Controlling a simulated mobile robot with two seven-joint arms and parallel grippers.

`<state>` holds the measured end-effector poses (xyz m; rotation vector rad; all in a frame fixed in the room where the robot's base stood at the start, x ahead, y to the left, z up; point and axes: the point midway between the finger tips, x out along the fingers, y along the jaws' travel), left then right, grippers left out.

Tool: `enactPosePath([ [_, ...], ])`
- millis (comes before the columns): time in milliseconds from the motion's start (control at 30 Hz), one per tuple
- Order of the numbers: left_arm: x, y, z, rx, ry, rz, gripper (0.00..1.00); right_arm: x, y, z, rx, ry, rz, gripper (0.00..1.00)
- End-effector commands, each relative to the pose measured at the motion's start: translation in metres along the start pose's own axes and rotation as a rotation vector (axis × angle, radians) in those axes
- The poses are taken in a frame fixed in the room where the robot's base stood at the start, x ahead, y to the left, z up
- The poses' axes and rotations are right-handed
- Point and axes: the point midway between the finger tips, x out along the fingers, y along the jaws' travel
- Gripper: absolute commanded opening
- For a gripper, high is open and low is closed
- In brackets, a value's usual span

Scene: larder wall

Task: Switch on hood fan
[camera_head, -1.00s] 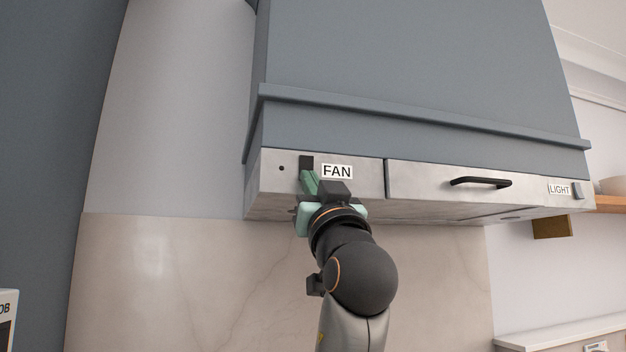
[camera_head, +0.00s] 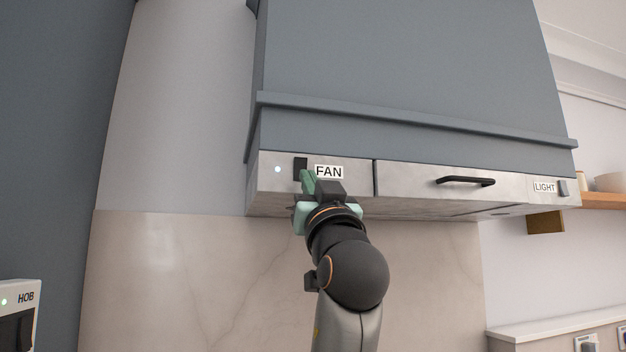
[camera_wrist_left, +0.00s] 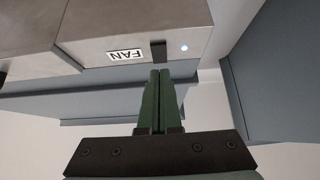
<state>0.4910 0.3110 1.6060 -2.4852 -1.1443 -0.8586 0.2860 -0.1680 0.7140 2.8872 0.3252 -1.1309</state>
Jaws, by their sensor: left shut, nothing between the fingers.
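The hood (camera_head: 415,80) is blue-grey with a metal front strip. A black fan switch (camera_head: 300,164) sits on the strip's left part, beside a white FAN label (camera_head: 329,172). Left of the switch a small round indicator (camera_head: 277,169) glows white. My left gripper (camera_head: 308,178) is shut and empty, its green fingertips at or just below the switch; I cannot tell whether they touch it. In the left wrist view the shut fingers (camera_wrist_left: 160,74) point at the switch (camera_wrist_left: 158,50), with the lit indicator (camera_wrist_left: 184,47) beside it. My right gripper is not in view.
A drawer front with a black handle (camera_head: 466,182) fills the strip's middle. A LIGHT label (camera_head: 545,187) and switch (camera_head: 563,187) are at its right end. A HOB panel (camera_head: 20,305) stands at lower left. A wooden shelf (camera_head: 603,200) is at right.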

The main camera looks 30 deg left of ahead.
Motion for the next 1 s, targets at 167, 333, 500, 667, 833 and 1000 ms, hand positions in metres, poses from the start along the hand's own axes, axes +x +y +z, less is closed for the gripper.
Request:
enactPosePath([
  [167, -0.04, 0.001, 0.015, -0.003, 0.0, 0.003, 0.0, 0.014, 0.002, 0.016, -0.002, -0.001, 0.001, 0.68],
  [333, -0.073, 0.0, 0.021, -0.002, 0.0, 0.002, 0.0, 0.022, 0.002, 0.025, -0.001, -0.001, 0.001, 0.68],
  [500, -0.091, 0.0, 0.025, 0.0, 0.0, 0.001, 0.0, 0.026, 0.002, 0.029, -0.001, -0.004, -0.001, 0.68],
  [667, -0.097, 0.0, 0.025, 0.001, 0.0, 0.0, 0.0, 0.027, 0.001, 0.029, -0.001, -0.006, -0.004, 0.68],
  [833, -0.097, 0.0, 0.025, 0.001, 0.0, 0.0, 0.0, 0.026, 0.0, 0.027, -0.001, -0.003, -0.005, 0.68],
  [1000, -0.097, 0.0, 0.025, 0.001, 0.0, 0.0, 0.0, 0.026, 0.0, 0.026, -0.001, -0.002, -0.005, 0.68],
])
